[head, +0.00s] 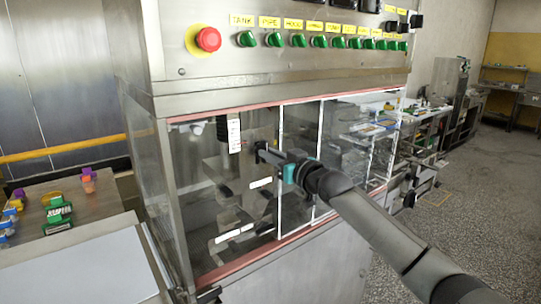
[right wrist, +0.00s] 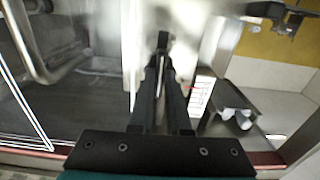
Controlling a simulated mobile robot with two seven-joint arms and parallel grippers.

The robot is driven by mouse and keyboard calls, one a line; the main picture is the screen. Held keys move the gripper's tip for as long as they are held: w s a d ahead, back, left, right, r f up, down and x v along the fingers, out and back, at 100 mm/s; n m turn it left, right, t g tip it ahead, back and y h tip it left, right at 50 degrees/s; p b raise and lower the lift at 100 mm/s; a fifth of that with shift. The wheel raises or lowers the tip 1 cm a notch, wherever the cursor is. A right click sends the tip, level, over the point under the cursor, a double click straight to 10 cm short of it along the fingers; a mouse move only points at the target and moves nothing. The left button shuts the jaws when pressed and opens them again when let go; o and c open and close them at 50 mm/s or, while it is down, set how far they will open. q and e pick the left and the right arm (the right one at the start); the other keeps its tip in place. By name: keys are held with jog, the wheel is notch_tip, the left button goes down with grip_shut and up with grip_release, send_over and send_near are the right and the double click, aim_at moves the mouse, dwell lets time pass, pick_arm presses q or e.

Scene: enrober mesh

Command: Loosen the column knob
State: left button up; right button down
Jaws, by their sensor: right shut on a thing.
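The column knob (head: 261,145) is a small dark knob inside the machine's glass-fronted cabinet, largely covered by my fingers. In the right wrist view a dark knob end (right wrist: 162,40) shows between the fingertips, against a blurred pale metal column. My right gripper (head: 264,153) reaches in through the open front of the cabinet and is shut on the knob. Its two long dark fingers (right wrist: 161,75) lie close together in the right wrist view. How far the knob is turned cannot be told. My left gripper is not in view.
Clear panels (head: 300,135) close the cabinet front to the right of the opening, close to my right arm. A red-edged sill (head: 262,252) runs below. Above is a control panel with a red emergency button (head: 208,39) and several green switches. A side table (head: 95,205) holds small coloured items.

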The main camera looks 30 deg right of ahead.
jog(key=c, duration=0.9)
grip_release()
